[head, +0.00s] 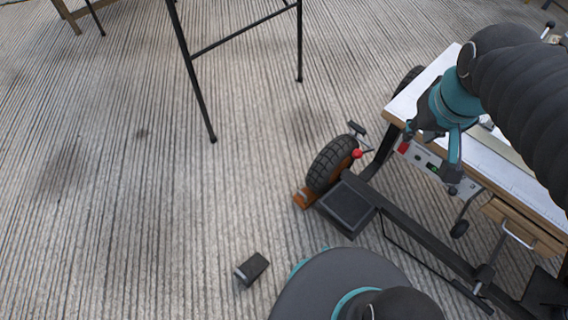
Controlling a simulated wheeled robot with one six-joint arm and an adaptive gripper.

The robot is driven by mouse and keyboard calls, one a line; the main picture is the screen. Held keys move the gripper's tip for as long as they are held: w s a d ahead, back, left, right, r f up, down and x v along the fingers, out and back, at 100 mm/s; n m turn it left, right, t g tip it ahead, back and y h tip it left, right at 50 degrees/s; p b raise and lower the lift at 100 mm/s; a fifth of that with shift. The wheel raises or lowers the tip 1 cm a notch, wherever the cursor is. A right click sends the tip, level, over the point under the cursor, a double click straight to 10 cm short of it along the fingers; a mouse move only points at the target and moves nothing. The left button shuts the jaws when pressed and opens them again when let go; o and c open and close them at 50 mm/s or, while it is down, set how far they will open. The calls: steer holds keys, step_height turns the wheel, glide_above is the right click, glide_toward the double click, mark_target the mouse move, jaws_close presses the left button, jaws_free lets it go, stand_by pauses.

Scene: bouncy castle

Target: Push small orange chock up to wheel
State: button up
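The small orange chock (303,198) lies on the floor at the lower left of the black tyred wheel (328,166). It looks very close to the tyre, but I cannot tell whether they touch. The wheel has an orange hub and is at the left end of a dark frame by the workbench. My gripper (437,158) is at upper right, in front of the workbench's near edge. Its teal and dark fingers look spread apart, with nothing between them. It is well to the right of the chock and wheel, apart from both.
The workbench (495,160) with a pale top and control panel fills the right side. A dark frame beam (425,235) and pedal plate (347,206) lie right of the wheel. A small dark block (252,268) lies on the ribbed floor. Floor left of the chock is clear.

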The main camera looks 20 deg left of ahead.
steer(key=w+a+f+n+g, duration=0.1)
steer(key=w+a+f+n, duration=0.15)
steer(key=w+a, duration=0.2)
steer(key=w+a+f+n+g, duration=0.1)
steer(key=w+a+f, duration=0.25)
steer(key=w, duration=0.25)
steer(key=n+g+h, duration=0.3)
steer(key=n, duration=0.3)
glide_above(298, 190)
steer(key=w, duration=0.5)
step_height(298, 190, down, 24)
steer(key=s+a+f+n+h+b, duration=0.1)
steer(key=s+a+f, duration=0.1)
steer(key=f, duration=0.6)
steer(key=s+a+f+n, duration=0.1)
steer(key=a+f+n, duration=0.15)
steer(key=f, duration=0.65)
steer(key=shift+m+g, duration=0.4)
steer(key=x, duration=1.2)
steer(key=shift+d+f, duration=0.1)
jaws_close()
